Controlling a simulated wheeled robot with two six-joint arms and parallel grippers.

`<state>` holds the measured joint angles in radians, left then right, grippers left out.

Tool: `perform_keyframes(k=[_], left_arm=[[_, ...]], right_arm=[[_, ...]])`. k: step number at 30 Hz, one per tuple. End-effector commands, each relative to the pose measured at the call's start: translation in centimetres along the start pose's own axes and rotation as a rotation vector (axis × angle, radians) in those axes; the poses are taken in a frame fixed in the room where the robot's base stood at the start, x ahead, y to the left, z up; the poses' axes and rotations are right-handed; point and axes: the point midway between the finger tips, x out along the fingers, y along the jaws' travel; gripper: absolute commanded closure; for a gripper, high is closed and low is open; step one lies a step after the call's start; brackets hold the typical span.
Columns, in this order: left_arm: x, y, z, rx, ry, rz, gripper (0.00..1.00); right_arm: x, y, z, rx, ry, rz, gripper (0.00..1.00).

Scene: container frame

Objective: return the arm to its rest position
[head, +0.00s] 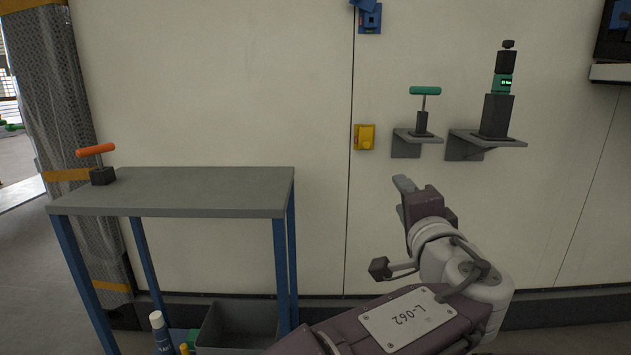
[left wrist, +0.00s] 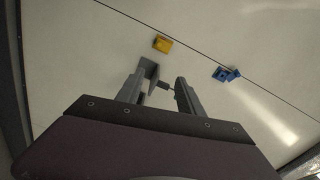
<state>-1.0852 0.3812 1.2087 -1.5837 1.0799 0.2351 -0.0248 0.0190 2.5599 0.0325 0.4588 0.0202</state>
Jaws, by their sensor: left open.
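My left arm (head: 415,315) reaches in from the bottom of the head view, with a plate marked L-062 on it. My left gripper (head: 402,197) points up toward the wall, below the small wall shelves and apart from them. In the left wrist view its two fingers (left wrist: 165,90) stand apart with nothing between them. The left gripper is open and empty. My right gripper does not show in either view.
A grey table (head: 190,190) with blue legs stands at the left, bearing an orange-handled tool (head: 97,155). Wall shelves (head: 485,140) hold a green-handled tool (head: 423,108) and a dark device (head: 498,105). Yellow (head: 364,137) and blue (head: 370,19) fixtures are on the wall.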

Motion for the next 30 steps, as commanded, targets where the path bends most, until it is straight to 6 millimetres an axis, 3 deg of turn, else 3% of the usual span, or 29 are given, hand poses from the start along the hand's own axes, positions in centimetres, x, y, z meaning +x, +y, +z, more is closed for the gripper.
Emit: perform_keyframes(k=[11, 17, 20, 23, 27, 30], left_arm=[[3.0, 4.8, 6.3, 0.017, -0.114, 0.208, 0.56], [3.9, 9.1, 12.8, -0.010, -0.233, 0.397, 0.56], [3.4, 11.6, 17.2, -0.052, -0.321, 0.518, 0.56], [1.6, 14.5, 22.9, -0.137, -0.446, 0.667, 0.56], [-4.1, 18.3, 31.0, -0.366, -0.676, 0.877, 0.56], [-9.0, 20.2, 34.9, -0.570, -0.842, 0.970, 0.56]], right_arm=[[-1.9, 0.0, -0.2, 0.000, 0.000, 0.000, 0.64], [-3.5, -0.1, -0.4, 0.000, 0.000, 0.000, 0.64], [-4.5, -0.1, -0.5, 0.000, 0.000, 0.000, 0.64], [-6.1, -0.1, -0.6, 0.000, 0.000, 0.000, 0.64], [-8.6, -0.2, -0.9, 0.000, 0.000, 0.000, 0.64], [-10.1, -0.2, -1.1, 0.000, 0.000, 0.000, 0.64]])
